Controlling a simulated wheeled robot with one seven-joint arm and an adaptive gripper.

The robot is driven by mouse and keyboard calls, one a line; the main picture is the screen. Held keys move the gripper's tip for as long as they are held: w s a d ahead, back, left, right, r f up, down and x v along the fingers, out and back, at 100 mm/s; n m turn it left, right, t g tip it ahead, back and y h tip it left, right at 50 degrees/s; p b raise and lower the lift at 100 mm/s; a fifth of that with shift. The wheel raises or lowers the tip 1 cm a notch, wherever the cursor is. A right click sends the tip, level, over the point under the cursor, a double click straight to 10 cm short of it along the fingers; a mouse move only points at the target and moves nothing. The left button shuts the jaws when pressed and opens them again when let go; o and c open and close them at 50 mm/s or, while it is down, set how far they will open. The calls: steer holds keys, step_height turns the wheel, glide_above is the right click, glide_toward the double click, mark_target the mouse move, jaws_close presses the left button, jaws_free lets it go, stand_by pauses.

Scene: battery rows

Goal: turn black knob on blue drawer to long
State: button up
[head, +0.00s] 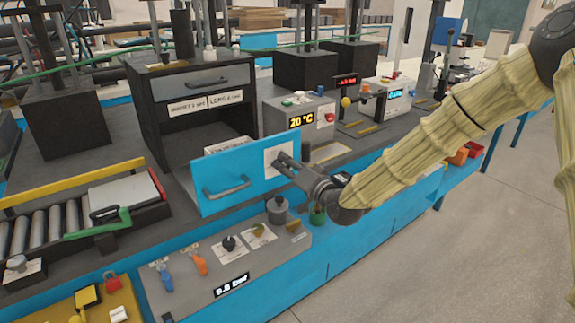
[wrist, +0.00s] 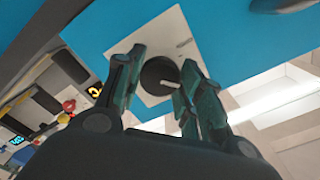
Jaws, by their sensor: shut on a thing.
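The blue drawer (head: 248,178) stands pulled out below the grey-and-black cabinet, and its face also fills the top of the wrist view (wrist: 225,40). A white label plate (head: 270,163) is on its right part. The black knob (wrist: 157,73) sits on this plate, with a white pointer line toward the lower right of the wrist view. A small grey mark shows on the plate at its upper right, too blurred to read. In the head view my gripper (head: 284,163) hides the knob.
The drawer handle (head: 226,189) is left of the plate. Below is a grey panel (head: 190,283) with knobs and blue and orange levers. A box showing 20 °C (head: 300,120) stands behind my gripper. A roller conveyor (head: 60,220) is at left; open floor lies at right.

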steer(key=shift+m, duration=1.2)
steer(key=o, duration=1)
steer(key=shift+o, duration=0.2)
steer(key=v, duration=1.2)
